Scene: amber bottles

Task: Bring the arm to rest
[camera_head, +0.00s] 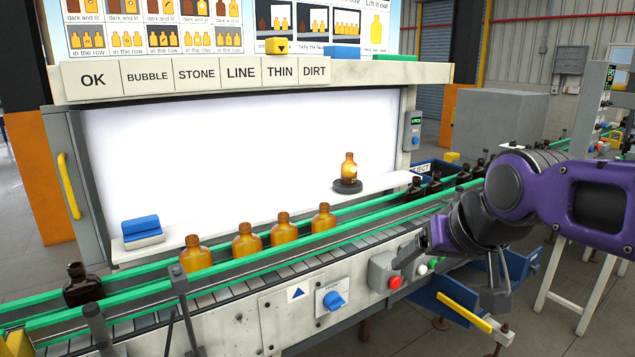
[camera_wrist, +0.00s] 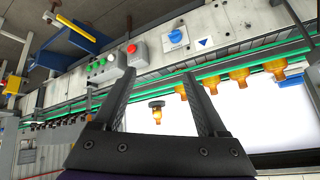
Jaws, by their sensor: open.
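My gripper (camera_wrist: 159,73) is open and empty. In the wrist view its two dark fingers stand apart, with the machine's front behind them and the scene upside down. In the head view my purple arm reaches in from the right. My gripper's end there is in front of the conveyor, right of the red button (camera_head: 395,282), and its fingers are hard to make out. An amber bottle (camera_head: 349,166) stands upright on a black disc (camera_head: 347,187) before the lit white panel (camera_head: 240,140); it also shows beyond the fingers in the wrist view (camera_wrist: 157,113).
Several amber bottles (camera_head: 246,242) stand in a row on the green-railed conveyor (camera_head: 125,287). A dark bottle (camera_head: 82,287) stands at its left, with more dark bottles (camera_head: 416,188) at the right. A blue bin (camera_head: 450,300) with a yellow handle lies below my arm.

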